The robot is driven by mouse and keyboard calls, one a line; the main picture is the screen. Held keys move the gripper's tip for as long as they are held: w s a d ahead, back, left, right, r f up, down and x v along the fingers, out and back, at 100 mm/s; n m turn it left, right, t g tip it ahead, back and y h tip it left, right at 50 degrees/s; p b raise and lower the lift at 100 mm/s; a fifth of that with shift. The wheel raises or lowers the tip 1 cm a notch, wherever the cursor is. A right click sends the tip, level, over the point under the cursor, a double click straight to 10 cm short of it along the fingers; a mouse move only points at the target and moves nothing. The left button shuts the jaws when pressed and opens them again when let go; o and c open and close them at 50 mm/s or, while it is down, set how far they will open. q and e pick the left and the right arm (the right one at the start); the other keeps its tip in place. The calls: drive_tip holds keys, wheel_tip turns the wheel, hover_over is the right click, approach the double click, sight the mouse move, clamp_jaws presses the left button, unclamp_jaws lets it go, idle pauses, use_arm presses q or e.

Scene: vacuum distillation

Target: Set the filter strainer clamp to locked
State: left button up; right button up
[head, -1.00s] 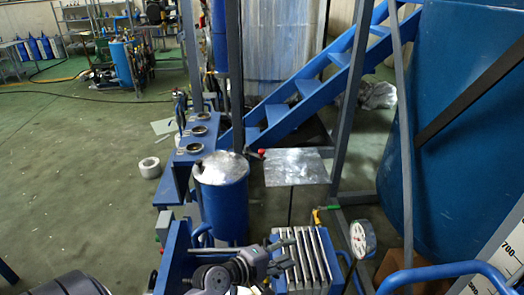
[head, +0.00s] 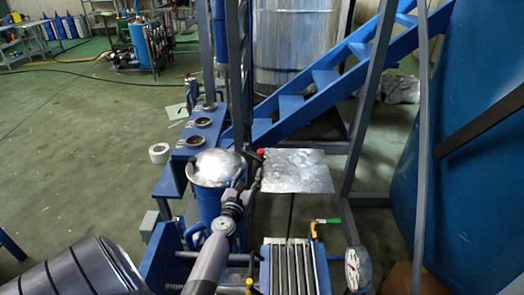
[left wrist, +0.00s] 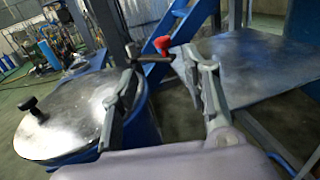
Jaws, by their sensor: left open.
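The blue filter strainer (head: 208,205) stands upright with a shiny metal lid (head: 215,167). In the left wrist view the lid (left wrist: 75,115) fills the left side, with a black knob (left wrist: 30,107) near its far left edge. A dark lever with a red knob (left wrist: 163,43), which looks like the clamp, sits at the lid's right; its red end shows in the head view (head: 261,152). My left gripper (head: 249,170) is open at the lid's right edge. In the left wrist view its fingertips (left wrist: 165,56) lie either side of the lever; contact cannot be told.
A flat metal plate (head: 297,171) lies right of the lever, and a grey post (head: 237,80) rises behind it. Blue stairs (head: 318,78) and a large blue tank (head: 465,160) stand to the right. A ribbed plate stack (head: 293,265) is in front.

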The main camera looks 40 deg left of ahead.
use_arm(q)
approach(260, 154)
drive_tip(key=b+x, duration=0.3)
drive_tip(key=x, duration=0.5)
drive_tip(key=shift+w+a, duration=0.15)
drive_tip(key=shift+w, duration=0.1)
drive_tip(key=shift+b+x, duration=0.6)
drive_tip(key=shift+x, duration=0.85)
drive_tip(key=shift+r, duration=0.1)
use_arm(e)
drive_tip(key=f, duration=0.2)
drive_tip(key=s+f, duration=0.1)
drive_tip(key=f, duration=0.1)
drive_tip(key=shift+a+f, duration=0.2)
use_arm(q)
drive_tip(key=shift+c, duration=0.5)
drive_tip(key=c, duration=0.4)
clamp_jaws()
use_arm(e)
drive_tip(key=shift+w+d, duration=0.1)
drive_tip(key=shift+w, duration=0.45)
